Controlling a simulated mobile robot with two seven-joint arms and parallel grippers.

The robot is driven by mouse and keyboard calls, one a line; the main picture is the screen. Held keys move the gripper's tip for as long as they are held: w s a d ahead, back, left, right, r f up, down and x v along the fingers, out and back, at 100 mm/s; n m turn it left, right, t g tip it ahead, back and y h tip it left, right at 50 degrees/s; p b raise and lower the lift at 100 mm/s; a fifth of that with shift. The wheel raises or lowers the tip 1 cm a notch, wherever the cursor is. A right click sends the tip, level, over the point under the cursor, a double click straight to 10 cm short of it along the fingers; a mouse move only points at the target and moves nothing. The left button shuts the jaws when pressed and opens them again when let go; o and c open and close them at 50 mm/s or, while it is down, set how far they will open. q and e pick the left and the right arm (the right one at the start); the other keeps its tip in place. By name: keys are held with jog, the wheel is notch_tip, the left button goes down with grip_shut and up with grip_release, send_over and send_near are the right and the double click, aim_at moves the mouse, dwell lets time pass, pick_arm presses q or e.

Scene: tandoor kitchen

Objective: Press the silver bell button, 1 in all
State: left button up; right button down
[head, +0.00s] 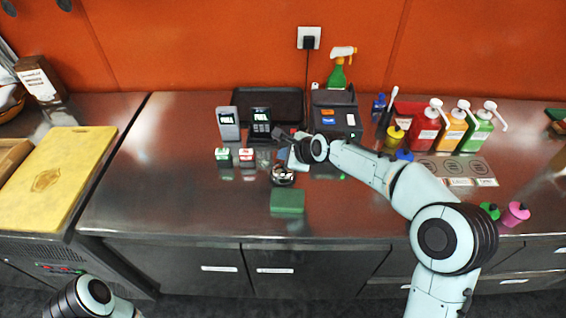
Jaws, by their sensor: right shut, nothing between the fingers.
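A small round silver-and-dark item (283,176), which looks like the bell, stands on the steel counter in the middle, behind a green block. Its button is too small to make out. My right arm comes in from the lower right. My right gripper (281,136) is shut and empty, in the picture above and behind the bell, close to the card terminals. Its fingers are small and partly lost against dark things, and I cannot tell its height over the counter. Of my left arm only a link shows at the lower left; its gripper is out of view.
A grey terminal (228,124) and a black terminal (261,122) stand left of my right gripper, with small green (222,154) and red (246,155) boxes before them. A green block (287,201) lies in front. Sauce bottles (426,126) stand right. The counter's left front is clear.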

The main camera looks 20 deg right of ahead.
dwell(0.4)
pick_arm(q)
jog(key=shift+s+f, duration=0.1)
jog(key=shift+f, duration=0.15)
pick_arm(e)
jog(key=shift+f, duration=0.45)
pick_arm(q)
jog(key=shift+s+f+b, duration=0.1)
jog(key=shift+f+b, duration=0.2)
jog(key=shift+b, duration=0.2)
pick_arm(e)
jog(key=shift+f, duration=0.5)
pick_arm(q)
jog(key=shift+w+r+p, duration=0.3)
jog(key=shift+r+p, duration=0.35)
jog(key=shift+r, duration=0.05)
pick_arm(e)
jog(key=shift+r, duration=0.9)
jog(key=shift+r, duration=0.1)
jog(key=shift+r, duration=0.3)
pick_arm(q)
jog(key=r+p, duration=0.1)
jog(key=w+r+p, duration=0.2)
jog(key=shift+r, duration=0.35)
pick_arm(e)
notch_tip(320, 180, up, 4)
jog(key=shift+r, duration=0.1)
